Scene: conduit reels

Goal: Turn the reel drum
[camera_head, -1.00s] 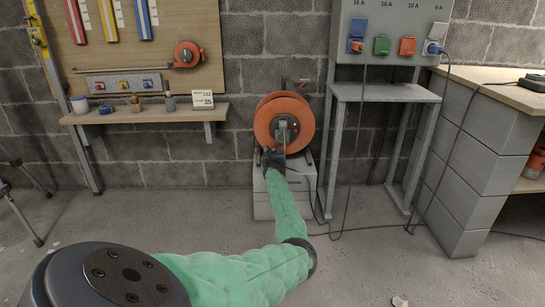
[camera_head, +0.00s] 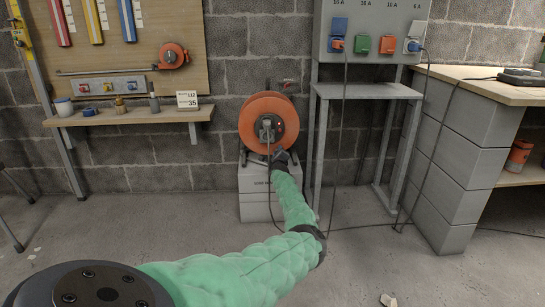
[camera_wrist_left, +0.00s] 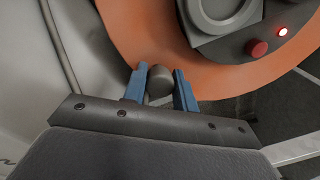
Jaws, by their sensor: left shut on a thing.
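The orange reel drum (camera_head: 286,113) sits on its stand against the block wall in the head view. In the left wrist view its orange face (camera_wrist_left: 135,25) fills the top, with a grey hub panel (camera_wrist_left: 235,30) and a red button beside a lit red lamp. My left gripper (camera_head: 279,156) is at the drum's lower edge. In the left wrist view its two blue fingers (camera_wrist_left: 160,88) are shut on a short grey knob (camera_wrist_left: 160,82) at the drum's rim. My right gripper is not in view.
The reel stands on grey blocks (camera_head: 257,208). Right of it is a grey metal frame (camera_head: 368,91) with a socket panel (camera_head: 366,20) and hanging cables. A workbench (camera_head: 480,90) stands at the right. A wooden shelf (camera_head: 135,114) is on the left wall. The floor in front is mostly clear.

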